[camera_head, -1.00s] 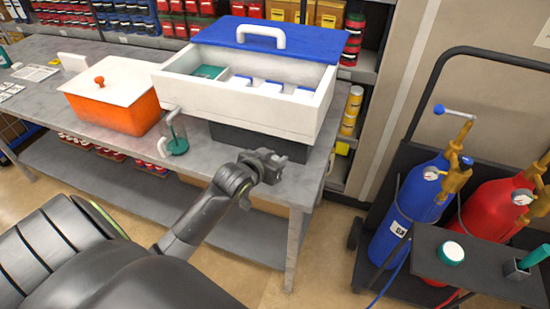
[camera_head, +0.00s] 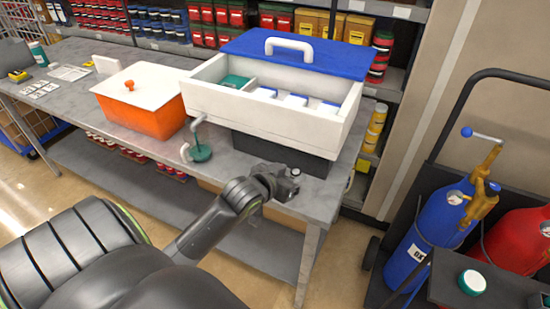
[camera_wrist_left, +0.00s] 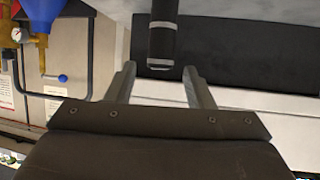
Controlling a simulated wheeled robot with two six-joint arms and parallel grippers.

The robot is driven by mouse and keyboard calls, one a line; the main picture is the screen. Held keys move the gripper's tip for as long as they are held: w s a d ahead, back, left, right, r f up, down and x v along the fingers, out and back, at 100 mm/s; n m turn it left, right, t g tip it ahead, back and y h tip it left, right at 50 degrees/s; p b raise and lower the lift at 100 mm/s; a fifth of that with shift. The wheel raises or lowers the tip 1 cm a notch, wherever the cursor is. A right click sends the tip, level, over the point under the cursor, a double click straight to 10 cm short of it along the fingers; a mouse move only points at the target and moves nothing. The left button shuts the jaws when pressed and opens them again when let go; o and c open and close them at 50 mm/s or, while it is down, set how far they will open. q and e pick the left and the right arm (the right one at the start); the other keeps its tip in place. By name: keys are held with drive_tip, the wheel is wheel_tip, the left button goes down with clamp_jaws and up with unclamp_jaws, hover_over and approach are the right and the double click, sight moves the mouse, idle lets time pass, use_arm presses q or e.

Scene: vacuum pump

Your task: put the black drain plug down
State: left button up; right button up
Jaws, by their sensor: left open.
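The black drain plug (camera_wrist_left: 163,38) shows in the left wrist view as a dark cylinder with pale grey bands. It comes down from the top edge of that view, so its other end is cut off. My left gripper (camera_wrist_left: 158,69) is open, with one finger on each side of the plug's near end and a visible gap to both. In the head view my left gripper (camera_head: 288,184) is over the table's right front part. A small dark piece with a pale tip shows at its jaws, too small to tell clearly. My right gripper is not in view.
The grey table (camera_head: 232,166) carries a white box (camera_head: 265,112) with a blue lid (camera_head: 295,52), on a black base (camera_head: 280,152), and an orange tub (camera_head: 140,118). A green-based glass piece (camera_head: 201,152) hangs near the box's corner. Gas cylinders (camera_head: 424,240) stand on a cart at right.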

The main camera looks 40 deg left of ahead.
use_arm(q)
drive_tip(key=v, duration=0.8)
drive_tip(key=shift+s, duration=0.3)
drive_tip(key=shift+r, duration=0.15)
drive_tip(key=s+d+f+g+y, duration=0.1)
drive_tip(key=s+f+g, duration=0.5)
drive_tip(key=s, duration=0.4)
drive_tip(key=s+d+f+g, duration=0.1)
drive_tip(key=s+f+g, duration=0.2)
drive_tip(key=s+f, duration=0.55)
wheel_tip(320, 180, down, 24)
drive_tip(key=a+g, duration=0.1)
drive_tip(key=s+f+g, duration=0.1)
drive_tip(key=s+f, duration=1.5)
drive_tip(key=shift+d+g+b, duration=0.3)
drive_tip(key=shift+d, duration=0.2)
